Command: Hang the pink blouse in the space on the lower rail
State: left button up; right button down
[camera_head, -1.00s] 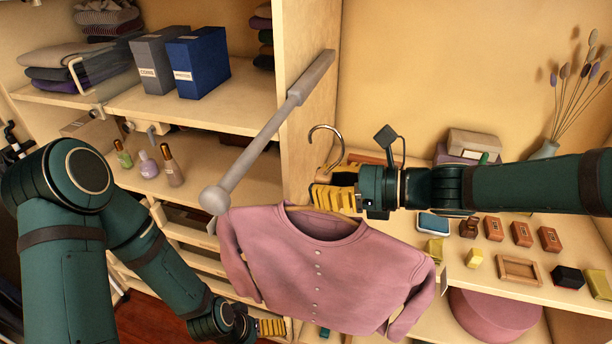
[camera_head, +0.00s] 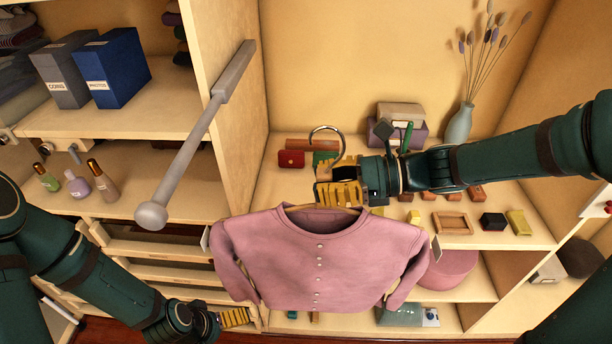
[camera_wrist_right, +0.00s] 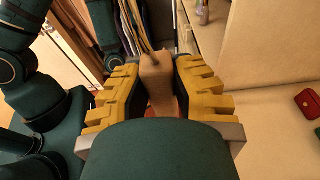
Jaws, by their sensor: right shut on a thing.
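The pink blouse (camera_head: 318,258) hangs on a wooden hanger with a metal hook (camera_head: 327,140) in the head view. My right gripper (camera_head: 338,194) is shut on the hanger just below its hook. The right wrist view shows the wooden hanger neck (camera_wrist_right: 157,80) between the yellow fingers. The blouse hangs upright in front of the shelves. A grey rail (camera_head: 197,132) with a round end knob juts out to the left of the hook, apart from it. No clothes show on this rail. My left gripper (camera_head: 236,317) is low at the left; its finger gap is unclear.
A grey box (camera_head: 62,80) and a blue box (camera_head: 112,70) stand on the left shelf. Several small bottles (camera_head: 76,186) stand below. A vase with dried stems (camera_head: 459,125), small boxes and a wooden frame (camera_head: 452,222) stand on the right shelves.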

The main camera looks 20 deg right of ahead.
jog(key=f+v, duration=0.3)
jog(key=v, duration=1.2)
jog(key=d+f+v, duration=0.1)
jog(key=f+v, duration=0.2)
jog(key=v, duration=1.1)
jog(key=shift+s+d, duration=0.35)
jog(key=shift+d, duration=0.15)
